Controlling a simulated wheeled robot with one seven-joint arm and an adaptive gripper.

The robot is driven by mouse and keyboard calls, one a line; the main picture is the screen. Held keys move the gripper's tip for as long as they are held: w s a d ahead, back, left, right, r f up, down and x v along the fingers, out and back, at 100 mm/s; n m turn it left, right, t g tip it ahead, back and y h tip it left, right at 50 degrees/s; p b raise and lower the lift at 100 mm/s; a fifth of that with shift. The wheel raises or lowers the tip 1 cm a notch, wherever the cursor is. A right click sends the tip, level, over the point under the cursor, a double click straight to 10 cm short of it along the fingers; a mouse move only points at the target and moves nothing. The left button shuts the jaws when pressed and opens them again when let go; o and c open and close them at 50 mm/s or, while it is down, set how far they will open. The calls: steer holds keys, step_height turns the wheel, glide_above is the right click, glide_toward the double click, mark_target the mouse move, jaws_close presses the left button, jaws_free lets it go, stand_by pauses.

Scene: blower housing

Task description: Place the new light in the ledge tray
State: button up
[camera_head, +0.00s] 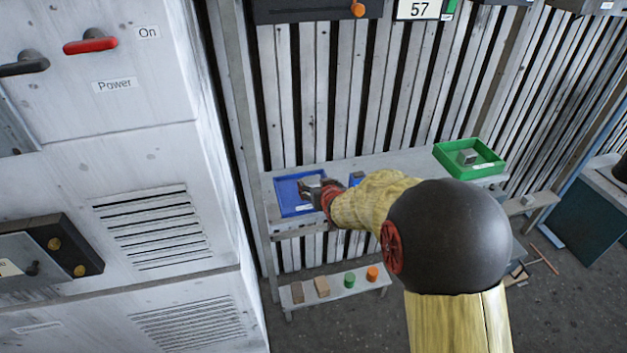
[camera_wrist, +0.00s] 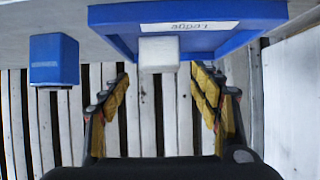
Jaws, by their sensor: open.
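The blue ledge tray (camera_head: 283,207) sits at the left end of the shelf, and its label reads upside down in the wrist view (camera_wrist: 115,18). A pale grey block (camera_wrist: 158,54), possibly the new light, shows against the tray's wall just below the label. I cannot tell whether it rests in the tray or hangs in front of it. My gripper (camera_head: 315,188) is over the tray in the head view. Its fingers are spread apart in the wrist view (camera_wrist: 160,85), with the grey block beyond and between them, untouched as far as I see.
A blue block (camera_wrist: 54,60) stands beside the tray and shows partly behind my arm in the head view (camera_head: 356,178). A green tray (camera_head: 448,162) with a grey block (camera_head: 467,157) sits at the shelf's right end. Several small blocks stand on the lower shelf (camera_head: 335,292).

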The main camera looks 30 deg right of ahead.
steer(key=s+a+r+n+g+y+p, duration=0.1)
steer(key=s+a+r+g, duration=0.1)
steer(key=s+a+r, duration=0.95)
steer(key=s+a+r+g, duration=0.1)
steer(key=s+a, duration=0.2)
steer(key=s, duration=0.4)
steer(key=s+a+r+n+g+y, duration=0.1)
steer(key=s+a+r, duration=0.1)
steer(key=s, duration=0.5)
steer(key=s+a+r+n+g+y, duration=0.1)
steer(key=s+a+g, duration=0.1)
steer(key=s+a, duration=0.2)
steer(key=s, duration=0.3)
steer(key=shift+a+r, duration=0.25)
steer(key=shift+r, duration=0.15)
